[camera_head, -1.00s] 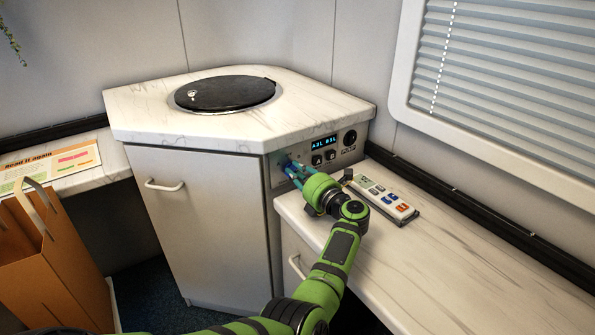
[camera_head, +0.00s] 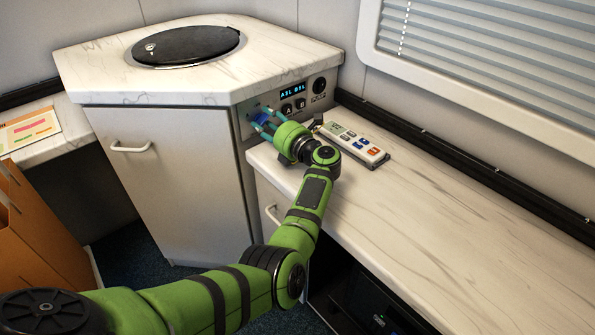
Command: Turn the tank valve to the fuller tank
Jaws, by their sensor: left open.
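The tank panel (camera_head: 330,79) is on the right side face of the corner cabinet. Its small blue display (camera_head: 292,91) shows two readings that look like "A3L B5L" or similar; the digits are too small to be sure. Below it are buttons (camera_head: 287,109), one marked A, and a round black knob or socket (camera_head: 319,86) sits at the right. A blue valve handle (camera_head: 262,117) is at the panel's left. My left gripper (camera_head: 262,122) is open, its fingers around or right beside the handle, which they partly hide. My right gripper is not in view.
A remote-like device (camera_head: 356,144) lies on the right counter (camera_head: 430,200) near my wrist. The corner cabinet's top (camera_head: 262,60) holds a round black lid (camera_head: 186,44). The right counter is mostly clear.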

